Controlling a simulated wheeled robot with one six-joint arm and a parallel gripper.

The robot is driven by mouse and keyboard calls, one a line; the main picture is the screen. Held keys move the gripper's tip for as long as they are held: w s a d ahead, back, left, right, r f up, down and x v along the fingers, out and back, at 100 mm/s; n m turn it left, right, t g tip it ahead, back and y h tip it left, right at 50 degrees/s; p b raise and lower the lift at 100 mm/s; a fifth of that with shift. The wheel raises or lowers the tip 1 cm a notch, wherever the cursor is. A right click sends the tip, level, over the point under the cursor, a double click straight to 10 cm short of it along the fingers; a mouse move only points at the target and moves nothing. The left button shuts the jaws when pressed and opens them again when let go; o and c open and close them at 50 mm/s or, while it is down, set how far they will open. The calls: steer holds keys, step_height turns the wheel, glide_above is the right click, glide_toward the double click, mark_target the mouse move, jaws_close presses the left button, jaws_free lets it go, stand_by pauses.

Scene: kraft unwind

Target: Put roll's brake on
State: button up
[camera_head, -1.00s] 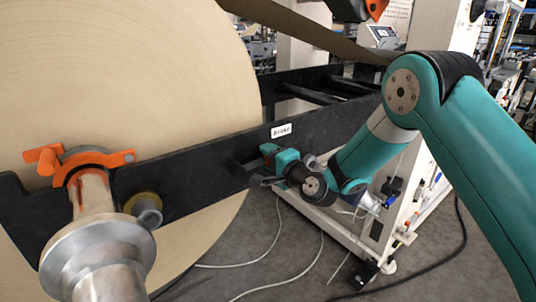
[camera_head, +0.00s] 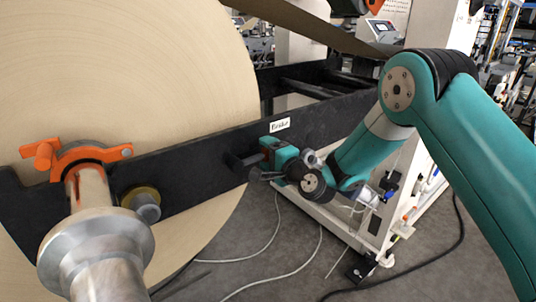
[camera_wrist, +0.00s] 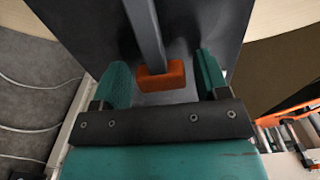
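The large tan paper roll (camera_head: 130,80) hangs on a metal shaft with an orange clamp (camera_head: 85,158) over it. A black frame arm (camera_head: 190,170) crosses in front of the roll and bears a small white label (camera_head: 279,125), blurred but apparently about the brake. My gripper (camera_head: 262,160) is at the frame, just below the label. In the wrist view, a grey lever (camera_wrist: 145,30) ends in an orange grip (camera_wrist: 160,76). My gripper (camera_wrist: 160,78) is open, its teal fingers on either side of the grip, with a gap on each side.
A white machine cabinet (camera_head: 395,190) stands behind my arm. Cables (camera_head: 270,270) lie on the grey floor. A round yellowish knob (camera_head: 141,203) sits on the frame near the shaft. The paper web (camera_head: 310,32) runs overhead from the roll.

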steer(key=shift+s, duration=0.1)
steer(key=b+v, duration=1.1)
steer(key=v, duration=0.6)
steer(key=shift+s+d, duration=0.1)
steer(key=shift+s, duration=0.05)
